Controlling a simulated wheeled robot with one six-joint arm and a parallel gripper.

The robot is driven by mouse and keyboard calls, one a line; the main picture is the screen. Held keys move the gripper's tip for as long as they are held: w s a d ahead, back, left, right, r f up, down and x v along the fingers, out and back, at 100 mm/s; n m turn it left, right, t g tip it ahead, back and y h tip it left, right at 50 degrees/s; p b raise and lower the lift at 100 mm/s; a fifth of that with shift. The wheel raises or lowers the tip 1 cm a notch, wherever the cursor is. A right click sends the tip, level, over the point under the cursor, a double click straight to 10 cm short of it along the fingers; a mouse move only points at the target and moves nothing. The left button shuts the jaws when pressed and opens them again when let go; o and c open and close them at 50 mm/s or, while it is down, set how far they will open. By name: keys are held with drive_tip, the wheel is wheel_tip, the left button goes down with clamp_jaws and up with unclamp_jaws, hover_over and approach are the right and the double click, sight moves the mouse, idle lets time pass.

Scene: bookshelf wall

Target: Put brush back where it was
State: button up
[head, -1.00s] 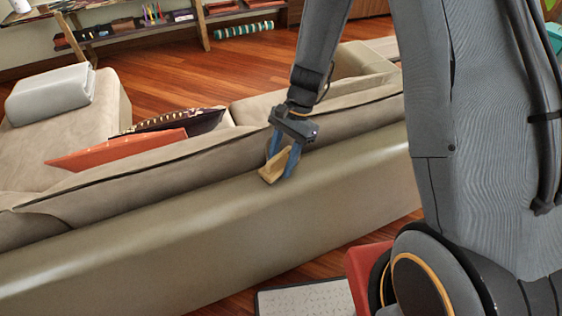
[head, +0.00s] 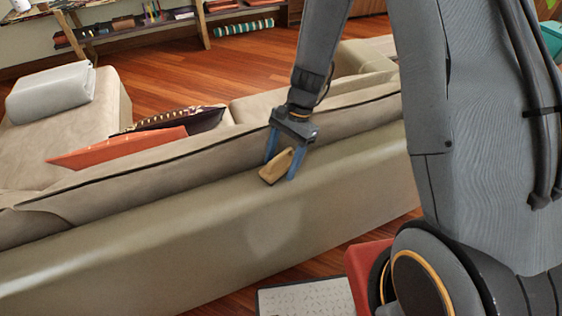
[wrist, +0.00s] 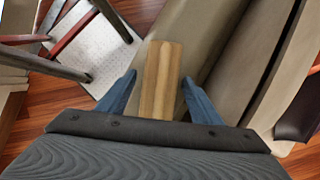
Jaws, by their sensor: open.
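The brush is a tan wooden block (head: 275,168) at the top edge of the sofa's back in the head view. Its bristles cannot be made out. In the wrist view the block (wrist: 160,80) lies between the two blue fingers, with a gap on each side. My gripper (head: 280,169) is open around the brush, fingers pointing down, and it also shows in the wrist view (wrist: 158,92). The sofa back (head: 200,215) is beige and lies under the brush.
An orange cushion (head: 115,149) and a dark patterned cushion (head: 180,122) lie on the sofa to the left. A grey textured panel (head: 305,299) and a red object (head: 368,268) are on the floor behind the sofa. A shelf (head: 130,32) stands at the back.

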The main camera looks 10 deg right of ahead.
drive_tip(key=b+v, duration=0.3)
drive_tip(key=v, duration=0.9)
drive_tip(key=s+d+r+n+t+h, duration=0.2)
drive_tip(key=s+d+n+t+h, duration=0.1)
drive_tip(key=s+d+n, duration=0.5)
drive_tip(key=s+n+t, duration=0.1)
drive_tip(key=s+n, duration=0.1)
drive_tip(key=shift+s+d, duration=0.4)
drive_tip(key=shift+r, duration=0.1)
drive_tip(key=shift+c, duration=0.4)
